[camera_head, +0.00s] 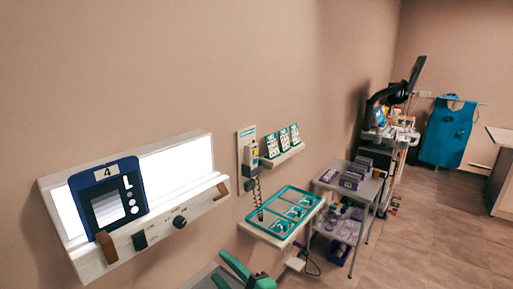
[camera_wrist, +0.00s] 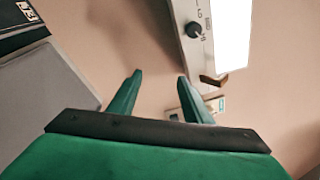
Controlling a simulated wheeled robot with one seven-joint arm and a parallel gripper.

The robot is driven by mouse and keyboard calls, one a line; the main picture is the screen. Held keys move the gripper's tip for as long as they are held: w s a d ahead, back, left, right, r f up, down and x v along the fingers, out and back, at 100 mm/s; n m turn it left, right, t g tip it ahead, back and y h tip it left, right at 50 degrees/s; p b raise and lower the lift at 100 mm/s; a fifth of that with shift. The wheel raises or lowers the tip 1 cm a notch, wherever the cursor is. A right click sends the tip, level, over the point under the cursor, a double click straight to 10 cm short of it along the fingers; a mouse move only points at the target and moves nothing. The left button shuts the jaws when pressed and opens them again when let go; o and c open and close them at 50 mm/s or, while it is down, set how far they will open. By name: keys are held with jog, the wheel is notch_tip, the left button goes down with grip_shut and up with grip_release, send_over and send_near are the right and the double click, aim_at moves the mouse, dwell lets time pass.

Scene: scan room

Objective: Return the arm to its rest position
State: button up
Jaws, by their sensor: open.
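My green gripper (camera_head: 239,273) shows at the bottom edge of the head view, below the wall-mounted light box. In the wrist view my gripper (camera_wrist: 158,78) has its two fingers spread apart, with only wall seen between them. It is open and empty. The rest of my arm is mostly out of the head view.
A light box (camera_head: 190,160) with a blue-framed film (camera_head: 108,196) hangs on the wall, close to my gripper; its corner (camera_wrist: 192,50) shows in the wrist view. A shelf with a teal tray (camera_head: 285,212) and a grey cart (camera_head: 365,188) stand to the right. Open floor (camera_head: 430,250) lies at right.

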jog(key=s+d+f+n+t+h, duration=0.1)
jog(key=s+d+f+n+h, duration=0.1)
jog(key=s+d+f+h, duration=0.65)
jog(key=s+a+f+n+t+h, duration=0.1)
jog(key=s+f, duration=0.4)
jog(key=f, duration=0.8)
jog(key=s+d+n+h, duration=0.1)
jog(key=s+n, duration=1.1)
jog(key=s, duration=1.3)
jog(key=shift+s+d+h, duration=0.15)
jog(key=shift+s+h, duration=0.1)
jog(key=shift+h, duration=0.3)
